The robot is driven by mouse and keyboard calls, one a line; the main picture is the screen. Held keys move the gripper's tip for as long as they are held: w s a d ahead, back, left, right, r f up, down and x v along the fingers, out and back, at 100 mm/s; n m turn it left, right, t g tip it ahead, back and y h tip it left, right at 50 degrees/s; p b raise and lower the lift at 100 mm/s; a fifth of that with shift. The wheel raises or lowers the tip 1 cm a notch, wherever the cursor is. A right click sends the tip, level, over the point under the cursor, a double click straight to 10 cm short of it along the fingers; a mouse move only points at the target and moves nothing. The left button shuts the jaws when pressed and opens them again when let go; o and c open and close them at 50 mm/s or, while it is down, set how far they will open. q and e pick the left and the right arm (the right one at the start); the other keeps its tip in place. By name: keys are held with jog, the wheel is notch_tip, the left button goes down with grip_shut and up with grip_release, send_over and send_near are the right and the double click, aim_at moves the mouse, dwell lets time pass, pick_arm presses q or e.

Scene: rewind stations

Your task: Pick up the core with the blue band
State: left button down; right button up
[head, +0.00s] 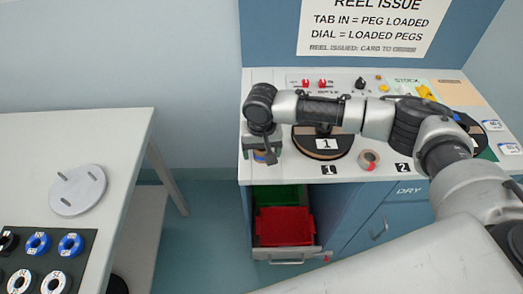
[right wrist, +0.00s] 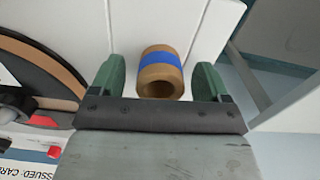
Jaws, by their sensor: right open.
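The core with the blue band (right wrist: 160,62) is a short brown tube with a blue stripe around its middle. It is on the white counter (right wrist: 205,30), near its edge. My right gripper (right wrist: 159,80) is open, with its green fingers on either side of the core and a gap on each side. In the head view my right gripper (head: 264,147) is over the counter's left end and hides most of that core (head: 260,155). My left gripper is not in view.
Another core with a red mark (head: 369,160) is on the counter, right of a dark round reel (head: 340,148) with a card marked 1. An open drawer with a red bin (head: 284,227) is below. A white table (head: 112,135) with several blue and white rings stands left.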

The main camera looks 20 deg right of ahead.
jog(key=c, duration=1)
jog(key=shift+r, duration=0.1)
